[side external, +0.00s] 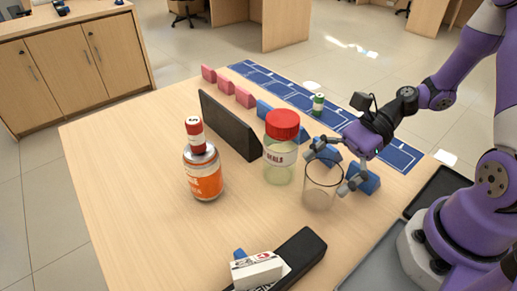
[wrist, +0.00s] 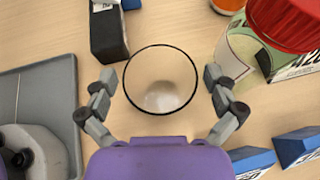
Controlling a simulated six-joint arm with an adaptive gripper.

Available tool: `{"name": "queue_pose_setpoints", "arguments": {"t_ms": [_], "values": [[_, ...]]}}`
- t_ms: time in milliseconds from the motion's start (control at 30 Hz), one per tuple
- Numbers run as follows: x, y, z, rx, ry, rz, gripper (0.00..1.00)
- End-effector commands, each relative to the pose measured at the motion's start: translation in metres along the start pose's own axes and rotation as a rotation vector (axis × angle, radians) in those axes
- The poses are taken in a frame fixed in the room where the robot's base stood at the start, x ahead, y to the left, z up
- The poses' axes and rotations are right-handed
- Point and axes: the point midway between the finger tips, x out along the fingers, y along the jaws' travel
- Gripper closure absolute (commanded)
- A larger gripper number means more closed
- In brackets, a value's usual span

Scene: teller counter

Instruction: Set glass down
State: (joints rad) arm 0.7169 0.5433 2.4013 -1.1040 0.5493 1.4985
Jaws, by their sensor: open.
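The clear glass (side external: 321,186) stands upright on the wooden counter, in front of a red-lidded jar. It also shows in the wrist view (wrist: 160,80), seen from above with its dark rim. My gripper (side external: 333,172) is around the glass, with one finger on each side. In the wrist view my open gripper (wrist: 161,84) has visible gaps between both fingers and the rim. The glass looks empty.
The red-lidded jar (side external: 281,150) is close to the glass and one finger. An orange-labelled jar (side external: 203,175) carries a small red-and-white can (side external: 195,134). A dark panel (side external: 229,124) stands behind. A black box-like object (side external: 303,254) lies at the front; the counter's left is clear.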

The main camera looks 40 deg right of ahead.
Motion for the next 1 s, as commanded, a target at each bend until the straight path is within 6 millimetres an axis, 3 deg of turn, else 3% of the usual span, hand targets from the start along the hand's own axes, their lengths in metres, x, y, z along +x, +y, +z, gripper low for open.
{"name": "queue_pose_setpoints", "arguments": {"t_ms": [267, 433, 800, 1000], "values": [[0.006, 0.0, 0.0, 0.0, 0.001, -0.001, 0.0], [0.005, 0.0, 0.0, 0.0, 0.001, -0.001, 0.79], [0.005, 0.0, 0.001, 0.0, 0.003, -0.001, 0.79], [-0.004, -0.001, 0.016, -0.005, 0.003, -0.003, 0.79]]}}
